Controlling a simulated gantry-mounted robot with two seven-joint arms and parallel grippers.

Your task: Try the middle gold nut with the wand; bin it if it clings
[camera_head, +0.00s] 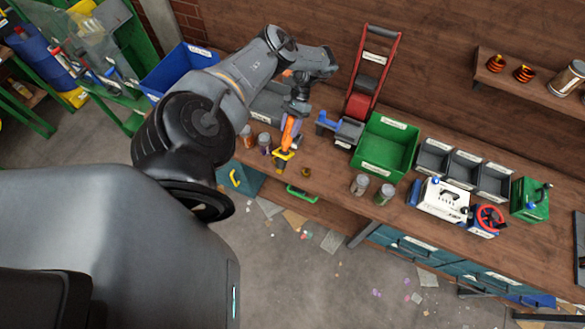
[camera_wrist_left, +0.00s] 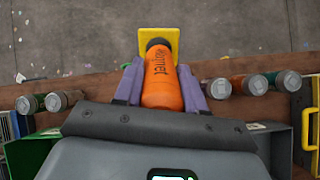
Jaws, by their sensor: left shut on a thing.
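My left gripper (camera_head: 285,143) is shut on the orange wand (camera_head: 289,130), above the bench near its front edge. In the left wrist view, the wand (camera_wrist_left: 162,82) lies between the purple fingers, its lettering partly readable and its dark end pointing away. A yellow square piece (camera_wrist_left: 152,41) shows beyond that end; I cannot tell whether it belongs to the wand. A small gold nut (camera_head: 306,172) lies on the bench to the right of the wand's lower end. I cannot make out other nuts or tell whether anything clings to the wand. My right gripper is not in view.
Jars stand left of the wand (camera_head: 246,137) and right of the nut (camera_head: 360,184). Behind are a green bin (camera_head: 414,151), grey bins (camera_head: 464,170) and a red hand truck (camera_head: 390,60). A blue bin (camera_head: 158,80) is at the left.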

